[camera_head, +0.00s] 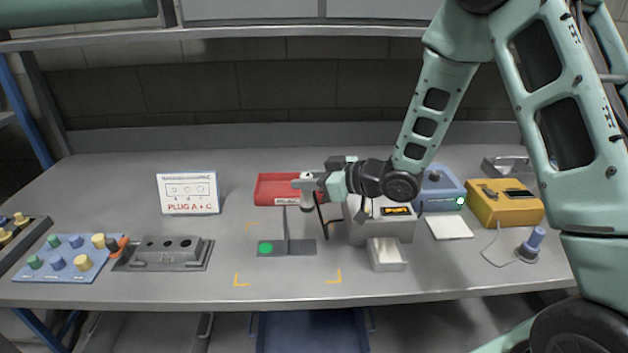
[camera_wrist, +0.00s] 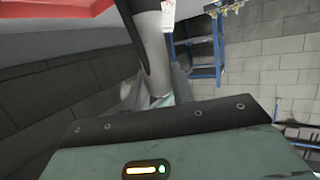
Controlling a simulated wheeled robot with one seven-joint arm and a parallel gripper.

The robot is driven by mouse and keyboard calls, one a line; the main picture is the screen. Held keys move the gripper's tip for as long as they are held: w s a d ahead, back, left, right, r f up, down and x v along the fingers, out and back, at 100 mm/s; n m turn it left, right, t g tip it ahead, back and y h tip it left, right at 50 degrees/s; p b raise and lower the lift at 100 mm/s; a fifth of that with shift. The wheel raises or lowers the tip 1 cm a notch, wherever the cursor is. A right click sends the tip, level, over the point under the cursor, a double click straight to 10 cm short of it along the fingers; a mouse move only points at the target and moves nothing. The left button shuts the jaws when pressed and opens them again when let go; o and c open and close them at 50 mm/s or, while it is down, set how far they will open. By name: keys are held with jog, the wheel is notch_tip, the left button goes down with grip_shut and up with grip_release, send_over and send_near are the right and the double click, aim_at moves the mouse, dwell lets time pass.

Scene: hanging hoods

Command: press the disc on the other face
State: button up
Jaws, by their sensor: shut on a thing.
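A thin upright plate (camera_head: 286,228) stands nearly edge-on on a dark flat base (camera_head: 301,249). No disc on either face of the plate can be made out. My gripper (camera_head: 308,187) is above and slightly right of the plate, reaching in from the right. It is shut on a pale grey piece (camera_head: 307,200); a grey rounded shaft (camera_wrist: 152,45) also shows in the wrist view. Whether the piece touches the plate cannot be told.
A red tray (camera_head: 268,190) lies behind the plate. A grey box with a display (camera_head: 382,228) and a pale block (camera_head: 386,255) stand to the right. A dark socket block (camera_head: 170,254) and a sign (camera_head: 188,193) stand left. The table in front is clear, with yellow corner marks.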

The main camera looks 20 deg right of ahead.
aim_at(312, 200)
jog(key=shift+f+b, duration=4.5)
jog(key=shift+f, duration=1.55)
jog(key=shift+f, duration=0.2)
jog(key=shift+r, duration=0.1)
jog(key=shift+r+p, duration=2.55)
jog(key=shift+r, duration=0.9)
